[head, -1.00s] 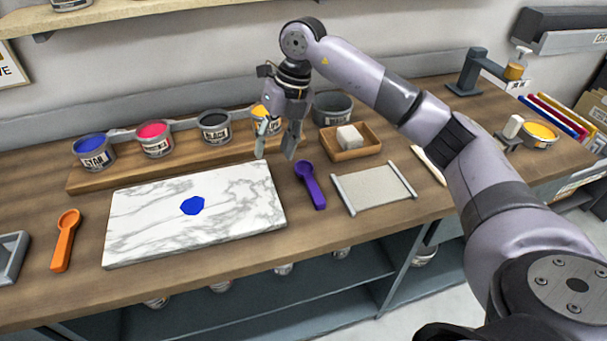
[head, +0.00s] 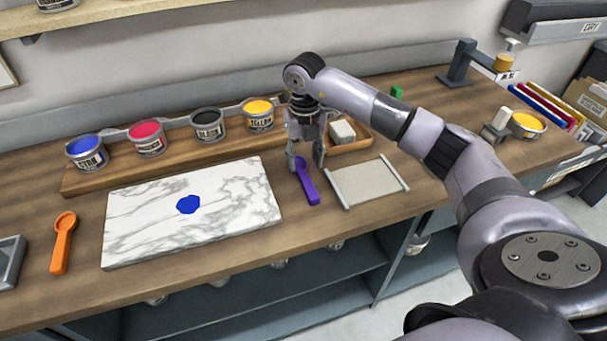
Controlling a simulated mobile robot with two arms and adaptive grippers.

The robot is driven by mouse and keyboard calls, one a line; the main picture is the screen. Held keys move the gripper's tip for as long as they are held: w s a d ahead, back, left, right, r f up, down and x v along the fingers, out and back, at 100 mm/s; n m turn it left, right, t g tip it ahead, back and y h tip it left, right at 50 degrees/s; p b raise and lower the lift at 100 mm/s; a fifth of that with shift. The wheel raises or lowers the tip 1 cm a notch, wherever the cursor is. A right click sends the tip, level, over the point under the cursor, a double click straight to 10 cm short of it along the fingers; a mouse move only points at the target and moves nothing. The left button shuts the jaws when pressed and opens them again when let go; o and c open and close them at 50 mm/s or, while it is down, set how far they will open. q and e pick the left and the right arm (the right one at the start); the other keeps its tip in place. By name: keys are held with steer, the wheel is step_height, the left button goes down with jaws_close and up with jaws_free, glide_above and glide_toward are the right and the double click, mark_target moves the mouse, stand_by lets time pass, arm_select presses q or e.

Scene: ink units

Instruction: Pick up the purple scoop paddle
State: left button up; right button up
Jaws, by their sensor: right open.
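The purple scoop paddle (head: 308,184) lies on the wooden bench between the marble slab and the grey sheet, its handle toward the front edge. My right gripper (head: 306,166) is open and points down over the paddle's far end. Its fingers appear on either side of the scoop's head and partly hide it. Whether they touch the paddle or the bench cannot be told. My left gripper is not in view.
The white marble slab (head: 135,224) with a blue ink blob (head: 188,204) lies left of the paddle. A grey sheet (head: 367,184) lies right, with a wooden tray (head: 349,147) behind it. Ink cans, including yellow (head: 258,115), stand behind. An orange scoop (head: 62,243) lies far left.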

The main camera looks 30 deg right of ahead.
mark_target(304, 176)
step_height(304, 176, down, 4)
steer(key=shift+s+f+p, duration=0.1)
steer(key=shift+p, duration=0.95)
steer(key=shift+f, duration=0.6)
steer(key=shift+c, duration=0.6)
jaws_close()
